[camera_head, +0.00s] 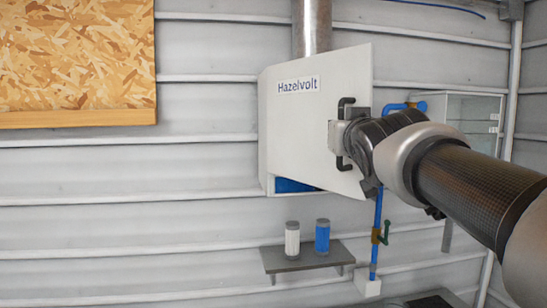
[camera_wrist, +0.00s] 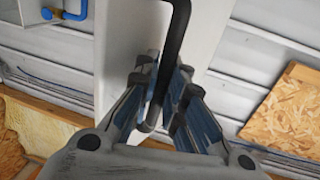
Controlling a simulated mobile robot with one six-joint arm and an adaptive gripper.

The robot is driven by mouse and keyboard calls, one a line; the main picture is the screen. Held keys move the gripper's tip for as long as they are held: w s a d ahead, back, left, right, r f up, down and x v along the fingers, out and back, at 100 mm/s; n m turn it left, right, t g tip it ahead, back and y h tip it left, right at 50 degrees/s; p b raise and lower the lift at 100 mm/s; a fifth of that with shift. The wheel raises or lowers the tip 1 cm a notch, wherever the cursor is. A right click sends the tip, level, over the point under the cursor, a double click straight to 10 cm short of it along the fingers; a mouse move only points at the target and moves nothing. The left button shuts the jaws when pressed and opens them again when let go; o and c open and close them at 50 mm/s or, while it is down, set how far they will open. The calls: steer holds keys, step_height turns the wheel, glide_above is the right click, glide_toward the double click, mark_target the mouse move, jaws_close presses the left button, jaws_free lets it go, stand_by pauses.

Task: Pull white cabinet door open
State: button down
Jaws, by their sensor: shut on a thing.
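The white cabinet door (camera_head: 305,120) carries a "Hazelvolt" label and stands swung partly open, at an angle to the wall. A blue patch (camera_head: 292,185) shows in the gap beneath it. The black door handle (camera_head: 342,163) is an upright bar near the door's right edge. It also shows in the wrist view as a black bar (camera_wrist: 178,35) between the fingers. My gripper (camera_head: 352,138) is shut around the handle; in the wrist view its fingers (camera_wrist: 166,72) lie on either side of the bar. My wrist hides part of the door's right edge.
A grey shelf (camera_head: 300,262) below holds a white canister (camera_head: 292,240) and a blue canister (camera_head: 322,237). A blue pipe (camera_head: 376,225) with a green-handled valve (camera_head: 385,235) runs down behind my arm. A glass-sided cabinet (camera_head: 470,110) hangs right. A chipboard panel (camera_head: 75,60) is upper left.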

steer(key=s+a+m+g+h, duration=0.1)
steer(key=a+m+g+h, duration=0.3)
steer(key=a, duration=1.8)
steer(key=m+h, duration=0.3)
steer(key=h, duration=0.3)
steer(key=shift+s+f+g+b, duration=0.15)
steer(key=shift+s+g+b, duration=0.15)
steer(key=shift+b, duration=0.05)
steer(key=shift+f, duration=0.1)
steer(key=c, duration=2.2)
jaws_free()
steer(key=shift+o, duration=1.4)
steer(key=shift+s+a, duration=0.25)
steer(key=shift+o, duration=1.3)
steer(key=shift+w+d+r, duration=0.1)
steer(key=shift+d+r, duration=0.1)
steer(key=shift+a, duration=0.1)
